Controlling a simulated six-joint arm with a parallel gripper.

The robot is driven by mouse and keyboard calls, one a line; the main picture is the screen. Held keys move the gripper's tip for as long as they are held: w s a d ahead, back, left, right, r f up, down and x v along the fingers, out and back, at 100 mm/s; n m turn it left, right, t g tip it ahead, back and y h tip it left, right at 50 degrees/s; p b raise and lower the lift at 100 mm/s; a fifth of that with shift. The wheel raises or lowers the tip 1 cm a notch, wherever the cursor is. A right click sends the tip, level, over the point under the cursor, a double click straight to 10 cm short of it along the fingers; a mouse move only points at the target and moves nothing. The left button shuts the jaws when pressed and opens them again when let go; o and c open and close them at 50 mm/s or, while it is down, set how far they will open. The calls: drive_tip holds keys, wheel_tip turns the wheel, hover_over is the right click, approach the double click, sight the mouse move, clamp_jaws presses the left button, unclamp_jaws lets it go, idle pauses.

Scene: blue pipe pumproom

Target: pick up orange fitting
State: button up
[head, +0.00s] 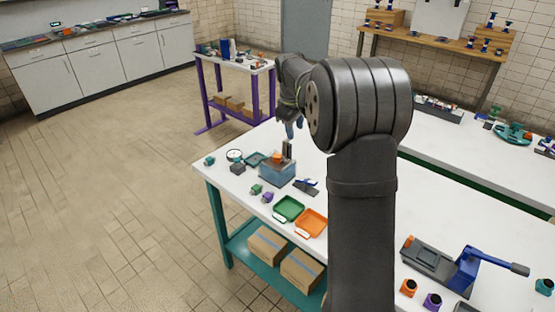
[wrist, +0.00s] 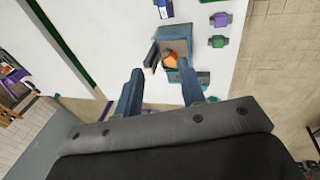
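An orange fitting (head: 277,157) sits in a blue-grey open box (head: 276,175) on the white table. In the wrist view the orange fitting (wrist: 170,60) lies inside the box (wrist: 181,47), between and beyond my fingertips. My gripper (wrist: 160,77) is open and empty, its two blue fingers spread wide. In the head view my gripper (head: 293,130) hangs above and behind the box, apart from it, partly hidden by my arm. Another orange fitting (head: 408,287) stands at the table's front right.
A dark upright piece (head: 287,149) rises at the box. Green (head: 256,190) and purple (head: 267,197) fittings lie in front of it. A green tray (head: 289,208) and an orange tray (head: 311,222) are nearer. A blue-handled press (head: 466,268) stands at right.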

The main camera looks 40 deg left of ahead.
drive_tip(key=w+a+n+g, duration=0.2)
drive_tip(key=w+a+n, duration=0.2)
drive_tip(key=a, duration=0.6)
drive_tip(key=n+h, duration=0.1)
hover_over(276, 155)
drive_tip(key=shift+g, duration=0.4)
drive_tip(key=f, duration=1.2)
drive_tip(key=shift+d+f, duration=0.2)
drive_tip(key=shift+f, duration=0.05)
drive_tip(key=shift+s+a+f, duration=0.1)
drive_tip(key=shift+f, duration=1.25)
drive_tip(key=shift+a+f, duration=0.1)
drive_tip(key=shift+f, duration=1.25)
clamp_jaws()
